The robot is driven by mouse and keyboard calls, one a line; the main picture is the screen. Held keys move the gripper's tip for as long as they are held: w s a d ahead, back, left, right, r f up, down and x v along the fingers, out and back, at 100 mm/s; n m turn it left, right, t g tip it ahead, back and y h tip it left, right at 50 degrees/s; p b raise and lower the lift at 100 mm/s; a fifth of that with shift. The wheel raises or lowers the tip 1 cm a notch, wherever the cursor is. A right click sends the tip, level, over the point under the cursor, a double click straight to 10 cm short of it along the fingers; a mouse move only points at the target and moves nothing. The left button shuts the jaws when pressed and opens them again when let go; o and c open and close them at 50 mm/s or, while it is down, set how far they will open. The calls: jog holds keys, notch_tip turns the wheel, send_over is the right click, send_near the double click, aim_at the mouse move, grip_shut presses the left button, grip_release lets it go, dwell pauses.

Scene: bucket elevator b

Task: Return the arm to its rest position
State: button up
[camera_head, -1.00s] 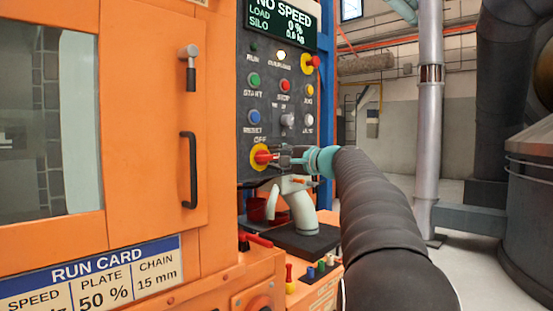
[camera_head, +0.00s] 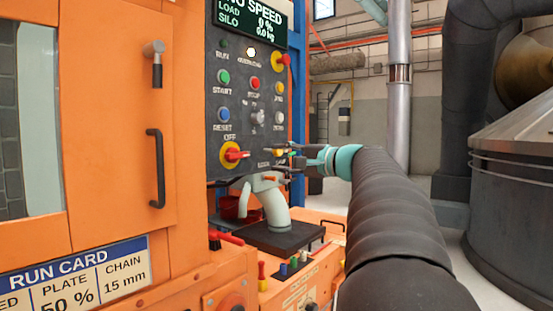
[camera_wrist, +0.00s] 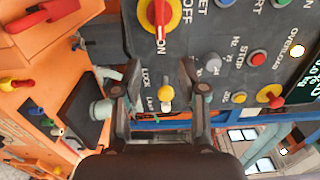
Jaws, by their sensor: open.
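My gripper (camera_head: 286,158) is in front of the lower part of the dark control panel (camera_head: 241,95), to the right of the red-and-yellow rotary switch (camera_head: 233,155). In the wrist view my gripper (camera_wrist: 165,92) has its two fingers apart with nothing held between them. A small yellow knob (camera_wrist: 166,93) by the word LOCK shows in the gap; I cannot tell how far it is from the fingertips. The red switch handle (camera_wrist: 160,13) points towards ON in the wrist view. My arm reaches in from the lower right in the head view.
An orange cabinet (camera_head: 110,120) with a black handle (camera_head: 157,168) stands at the left. A pale curved pipe (camera_head: 275,207) on a dark plate sits below the panel. A grey tank (camera_head: 520,180) and a metal post (camera_head: 397,90) are at the right. Floor shows between them.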

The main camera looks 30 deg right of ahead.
dwell(0.4)
notch_tip(320, 180, down, 12)
jog(key=d+r+g+h, duration=0.1)
jog(key=d+g+h, duration=0.1)
jog(key=g, duration=0.1)
jog(key=s+a+f+n+g+h, duration=0.1)
jog(key=s+a+f+g, duration=0.25)
jog(key=f, duration=0.35)
jog(key=s+a+f+n+g+h, duration=0.1)
jog(key=s+a+f+g, duration=0.1)
jog(key=s+a+f, duration=0.3)
jog(key=s+a+f+n+g+h+p, duration=0.1)
jog(key=s+a+f+n, duration=0.5)
jog(key=s+a, duration=0.3)
jog(key=s+a+f+n+g+h+p, duration=0.1)
jog(key=s+a+f+n+g, duration=0.1)
jog(key=s+a+f+n, duration=0.4)
jog(key=s+a, duration=0.4)
jog(key=shift+a+f, duration=0.15)
jog(key=shift+f, duration=0.15)
